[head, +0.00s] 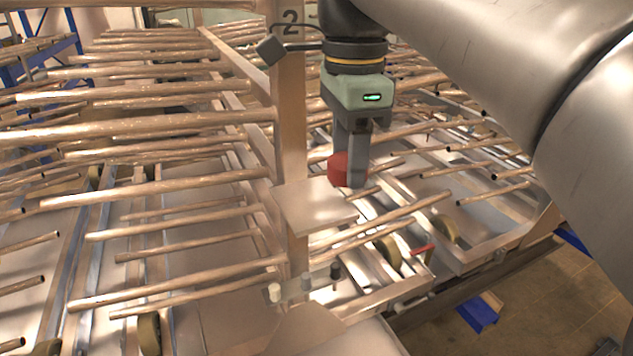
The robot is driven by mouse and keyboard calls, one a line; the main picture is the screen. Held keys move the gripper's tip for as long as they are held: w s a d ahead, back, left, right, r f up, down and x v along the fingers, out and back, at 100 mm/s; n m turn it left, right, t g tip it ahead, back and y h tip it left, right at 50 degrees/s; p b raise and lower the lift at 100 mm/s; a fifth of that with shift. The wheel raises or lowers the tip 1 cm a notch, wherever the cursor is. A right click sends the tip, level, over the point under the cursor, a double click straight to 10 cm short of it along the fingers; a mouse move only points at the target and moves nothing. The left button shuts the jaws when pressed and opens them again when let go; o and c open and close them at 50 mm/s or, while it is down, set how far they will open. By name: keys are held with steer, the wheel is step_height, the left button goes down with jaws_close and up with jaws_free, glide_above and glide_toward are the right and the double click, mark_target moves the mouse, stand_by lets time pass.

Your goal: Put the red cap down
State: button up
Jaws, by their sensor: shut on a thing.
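The red cap (338,167) is between the fingers of my gripper (349,171), in the upper middle of the head view. My gripper points down and is shut on the cap. The near finger hides part of the cap. The cap is close to a flat square metal plate (314,205) fixed to the upright post, near the plate's back right edge. I cannot tell whether the cap touches the plate.
The upright post marked "2" (290,120) stands just left of my gripper. Copper-coloured rods (150,130) stick out on both sides. Below the plate is a small bracket with pegs (305,285). A red rod-like piece (422,249) lies lower right. The plate's top looks bare.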

steer(key=w+a+f+p, duration=0.1)
steer(key=w+a+f, duration=0.1)
steer(key=w, duration=0.2)
glide_above(315, 206)
steer(key=f, duration=0.2)
steer(key=s+f, duration=0.1)
steer(key=f, duration=0.1)
steer(key=shift+d+f+p, duration=0.15)
steer(key=shift+f+p, duration=0.2)
steer(key=shift+w+f, duration=0.2)
steer(key=f, duration=0.3)
steer(key=shift+w+a+f, duration=0.15)
steer(key=shift+w+a, duration=0.05)
steer(key=shift+w, duration=0.1)
steer(key=shift+f, duration=0.3)
steer(key=shift+f, duration=0.15)
steer(key=o, duration=1)
steer(key=shift+c, duration=0.2)
